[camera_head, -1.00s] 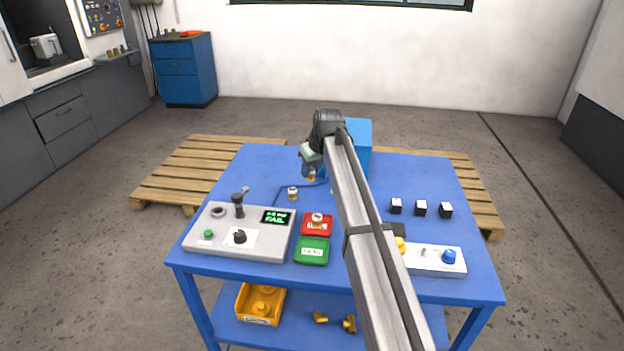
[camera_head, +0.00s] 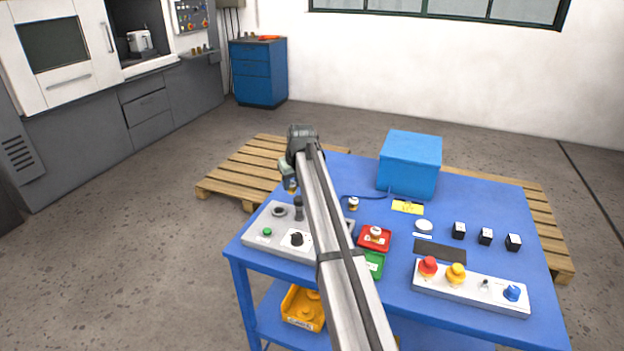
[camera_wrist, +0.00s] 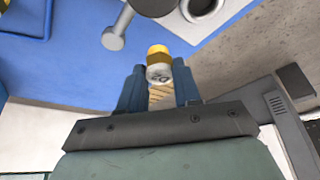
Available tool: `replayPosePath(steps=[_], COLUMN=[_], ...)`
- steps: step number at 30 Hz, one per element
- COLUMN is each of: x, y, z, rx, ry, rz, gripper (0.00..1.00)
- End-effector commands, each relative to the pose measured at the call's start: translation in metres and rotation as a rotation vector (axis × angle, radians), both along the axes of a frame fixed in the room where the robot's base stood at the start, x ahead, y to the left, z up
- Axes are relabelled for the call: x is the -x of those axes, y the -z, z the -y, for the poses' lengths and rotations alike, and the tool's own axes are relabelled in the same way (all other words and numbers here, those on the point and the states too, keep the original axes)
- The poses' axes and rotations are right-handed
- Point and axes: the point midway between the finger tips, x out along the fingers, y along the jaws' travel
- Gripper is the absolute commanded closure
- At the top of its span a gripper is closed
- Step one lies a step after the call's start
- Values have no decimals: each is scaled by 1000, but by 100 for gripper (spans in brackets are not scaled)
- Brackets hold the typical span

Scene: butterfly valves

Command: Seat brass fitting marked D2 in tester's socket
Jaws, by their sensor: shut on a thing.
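In the head view the fitting hangs above the back left of the grey tester (camera_head: 262,243). The tester's round socket (camera_head: 279,211) lies just below and left of the gripper. In the wrist view the socket (camera_wrist: 203,8) shows at the top edge, beyond the fitting, and the fitting is apart from it. A dark upright clamp (camera_head: 298,210) stands beside the socket. My arm hides the tester's right part and screen.
Another fitting (camera_head: 353,204) stands on the blue table (camera_head: 330,172). One more (camera_head: 376,232) sits on the red tray (camera_head: 364,244). The green tray (camera_head: 375,262) is partly behind my arm. A blue box (camera_head: 409,165), black cubes and a button panel (camera_head: 470,290) are at right.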

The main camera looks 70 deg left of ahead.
Motion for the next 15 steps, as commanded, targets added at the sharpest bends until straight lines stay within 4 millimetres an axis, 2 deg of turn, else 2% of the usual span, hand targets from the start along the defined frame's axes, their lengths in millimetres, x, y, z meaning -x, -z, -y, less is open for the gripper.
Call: replayPosePath(steps=[1,6,10,15], x=[13,42,54,59], y=[-3,-11,-15,-15], z=[9,24,31,33], rx=[0,1,0,1], ry=[12,64,89,99], rz=[1,1,0,1], gripper=[100,100,100,100])
